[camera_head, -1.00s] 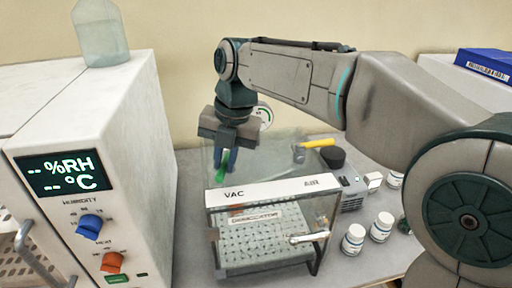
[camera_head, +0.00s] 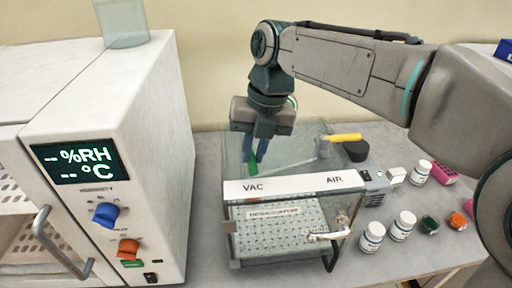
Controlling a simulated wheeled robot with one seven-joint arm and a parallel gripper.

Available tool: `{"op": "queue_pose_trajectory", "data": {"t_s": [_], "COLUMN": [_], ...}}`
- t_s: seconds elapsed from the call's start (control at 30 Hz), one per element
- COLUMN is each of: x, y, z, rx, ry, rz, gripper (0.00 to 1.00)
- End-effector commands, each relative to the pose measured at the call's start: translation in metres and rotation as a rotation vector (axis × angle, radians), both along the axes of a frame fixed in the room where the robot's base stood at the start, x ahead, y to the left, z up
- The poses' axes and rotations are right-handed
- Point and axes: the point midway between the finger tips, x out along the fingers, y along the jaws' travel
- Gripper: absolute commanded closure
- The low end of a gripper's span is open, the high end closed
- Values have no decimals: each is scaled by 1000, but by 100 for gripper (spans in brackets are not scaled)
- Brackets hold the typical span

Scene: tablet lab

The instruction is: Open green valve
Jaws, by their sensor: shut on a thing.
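The green valve (camera_head: 252,165) sits at the back left of the top of a clear desiccator box (camera_head: 290,184), behind the white strip lettered VAC and AIR. My gripper (camera_head: 256,153) points down over it from above, with its blue fingers on the valve's green handle. The gripper is shut on the green valve. The fingers hide part of the handle. A yellow valve handle (camera_head: 345,138) is at the back right of the box, apart from my gripper.
A white cabinet (camera_head: 150,150) with a humidity display, blue and orange knobs and a door handle stands at the left. Bare grey table shows between cabinet and box.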

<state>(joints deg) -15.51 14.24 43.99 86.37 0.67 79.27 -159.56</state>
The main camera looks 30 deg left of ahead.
Motion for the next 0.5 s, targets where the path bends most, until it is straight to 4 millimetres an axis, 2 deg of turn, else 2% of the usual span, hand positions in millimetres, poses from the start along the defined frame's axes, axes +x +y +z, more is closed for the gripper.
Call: {"op": "queue_pose_trajectory", "data": {"t_s": [0.13, 0.17, 0.2, 0.23, 0.5], "x": [0, 0, 0, 0, 1], "y": [0, 0, 0, 0, -1], "z": [2, 2, 2, 2, 1], "rx": [5, 5, 4, 4, 1], "ry": [-3, -3, -2, -2, 0], "rz": [0, 0, -1, -1, -2], "gripper": [100, 80, 68, 63, 63]}}
